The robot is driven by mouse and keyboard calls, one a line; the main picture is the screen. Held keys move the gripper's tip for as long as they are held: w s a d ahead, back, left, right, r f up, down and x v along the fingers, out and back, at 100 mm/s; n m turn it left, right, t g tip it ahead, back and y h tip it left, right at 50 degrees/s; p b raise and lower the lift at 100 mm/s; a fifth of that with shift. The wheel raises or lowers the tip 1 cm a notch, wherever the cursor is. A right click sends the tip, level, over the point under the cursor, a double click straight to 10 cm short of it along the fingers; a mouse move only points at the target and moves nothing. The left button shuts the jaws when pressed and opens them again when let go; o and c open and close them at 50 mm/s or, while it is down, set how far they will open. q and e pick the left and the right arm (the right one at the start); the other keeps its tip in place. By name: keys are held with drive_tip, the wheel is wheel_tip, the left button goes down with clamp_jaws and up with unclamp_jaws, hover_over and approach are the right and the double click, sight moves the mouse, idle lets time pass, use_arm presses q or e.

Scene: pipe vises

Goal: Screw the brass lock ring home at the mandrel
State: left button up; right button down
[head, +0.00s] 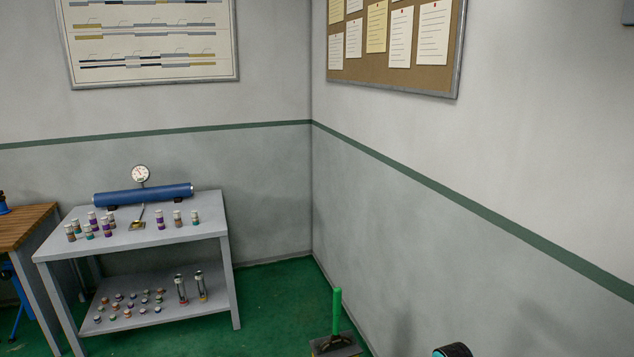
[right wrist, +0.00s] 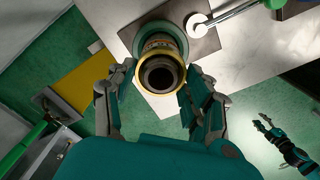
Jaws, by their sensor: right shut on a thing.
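In the right wrist view, the brass lock ring (right wrist: 161,93) shows as a yellow-brown band around a dark round bore. Behind it is a green round collar (right wrist: 133,66), seemingly part of the mandrel; I cannot tell how far the ring is seated. My right gripper (right wrist: 157,76) has a finger on each side of the ring and is shut on it. A dark and teal gripper, my left (right wrist: 266,124), is at the right of this view, away from the ring; its jaw opening is too small to judge. The head view shows neither ring nor grippers.
A grey plate (right wrist: 204,43) lies behind the mandrel, with a green-handled bar (right wrist: 232,9) beside it. In the head view, a two-tier bench (head: 180,236) holds a blue cylinder (head: 143,195), a gauge (head: 140,174) and several small jars. Green floor (head: 280,300) is open beside it.

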drive_tip(key=shift+c, duration=2.3)
unclamp_jaws()
